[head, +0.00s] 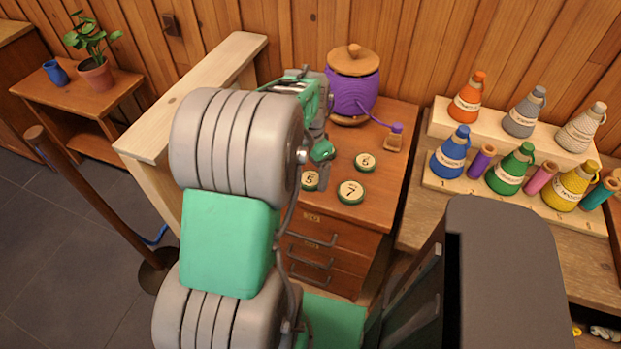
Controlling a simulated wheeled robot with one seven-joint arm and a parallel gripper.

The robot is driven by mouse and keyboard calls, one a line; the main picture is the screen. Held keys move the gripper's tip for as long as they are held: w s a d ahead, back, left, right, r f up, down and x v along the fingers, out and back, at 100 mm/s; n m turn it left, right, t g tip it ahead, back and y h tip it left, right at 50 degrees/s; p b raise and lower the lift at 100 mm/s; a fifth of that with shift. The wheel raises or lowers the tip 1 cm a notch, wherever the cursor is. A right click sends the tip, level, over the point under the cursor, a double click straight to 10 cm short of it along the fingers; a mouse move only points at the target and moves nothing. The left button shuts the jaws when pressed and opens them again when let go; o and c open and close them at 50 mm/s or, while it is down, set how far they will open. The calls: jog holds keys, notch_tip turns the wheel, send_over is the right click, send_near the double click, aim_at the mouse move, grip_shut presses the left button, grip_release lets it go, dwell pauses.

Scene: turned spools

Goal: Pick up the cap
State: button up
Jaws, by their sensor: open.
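No piece here is clearly marked as the cap. Numbered round pieces with green rims lie on the wooden cabinet top: 5 (310,180), 6 (365,162) and 7 (350,191). A purple pot (352,96) with a round wooden lid (354,60) stands at the back of the cabinet. A small purple piece on a wooden block (394,138) is to its right, with a purple cord running to the pot. My gripper (323,165) is open above the cabinet's left part, near piece 5, largely hidden behind my arm. I see nothing held in it.
Cone-shaped spools, such as the blue one (451,152), and small cylinders stand on a stepped wooden rack (440,120) at right. A pale wooden plank structure (200,97) borders the cabinet (400,185) at left. A post (90,205) and a side table with a plant (95,72) are farther left.

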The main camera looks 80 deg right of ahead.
notch_tip(320, 180, down, 2)
jog(key=shift+f, duration=0.1)
jog(key=shift+c, duration=0.6)
jog(key=c, duration=1.3)
